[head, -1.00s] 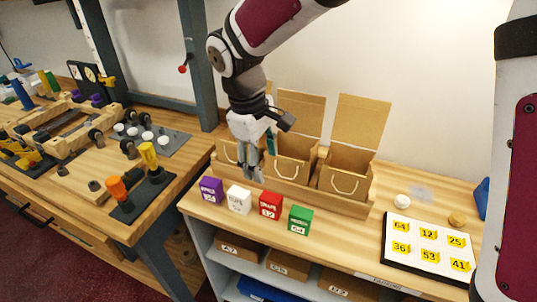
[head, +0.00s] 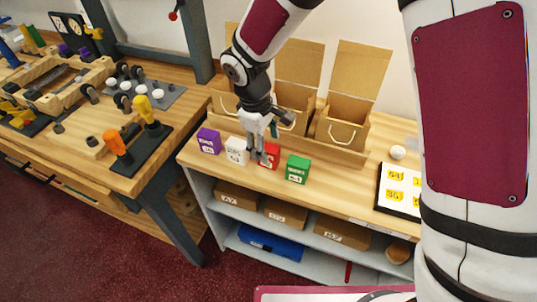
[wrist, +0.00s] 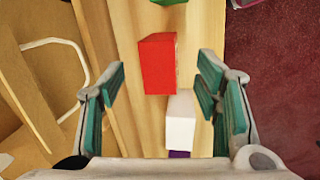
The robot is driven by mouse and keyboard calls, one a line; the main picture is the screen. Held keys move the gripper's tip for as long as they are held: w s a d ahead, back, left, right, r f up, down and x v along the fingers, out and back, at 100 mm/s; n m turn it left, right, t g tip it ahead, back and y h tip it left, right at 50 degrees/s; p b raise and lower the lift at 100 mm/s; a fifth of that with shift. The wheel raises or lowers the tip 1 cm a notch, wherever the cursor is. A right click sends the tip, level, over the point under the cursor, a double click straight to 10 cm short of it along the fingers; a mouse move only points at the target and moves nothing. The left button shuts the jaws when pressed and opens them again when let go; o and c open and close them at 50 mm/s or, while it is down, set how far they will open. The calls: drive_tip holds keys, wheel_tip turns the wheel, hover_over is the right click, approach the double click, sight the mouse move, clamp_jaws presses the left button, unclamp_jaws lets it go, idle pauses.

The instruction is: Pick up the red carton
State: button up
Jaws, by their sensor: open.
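The red carton (head: 269,155) stands on the wooden counter between the white carton (head: 236,151) and the green carton (head: 298,169). In the wrist view the red carton (wrist: 157,64) lies ahead of my gripper (wrist: 163,97), between the lines of its two teal-padded fingers, with space on both sides. My gripper (head: 258,155) is open and empty, and in the head view it partly covers the red carton's left side. The white carton (wrist: 181,121) shows between the fingers, nearer the gripper's base. The purple carton (head: 209,141) stands at the row's left end.
Paper bags (head: 342,125) stand in a wooden holder behind the cartons. A number board (head: 394,190) and a white round object (head: 398,152) are at the right. The counter's front edge is close to the cartons. A tool bench (head: 88,167) stands at the left.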

drive_tip(key=shift+w+d+f, duration=0.1)
drive_tip(key=shift+f, duration=0.75)
drive_tip(key=shift+c, duration=0.2)
clamp_jaws()
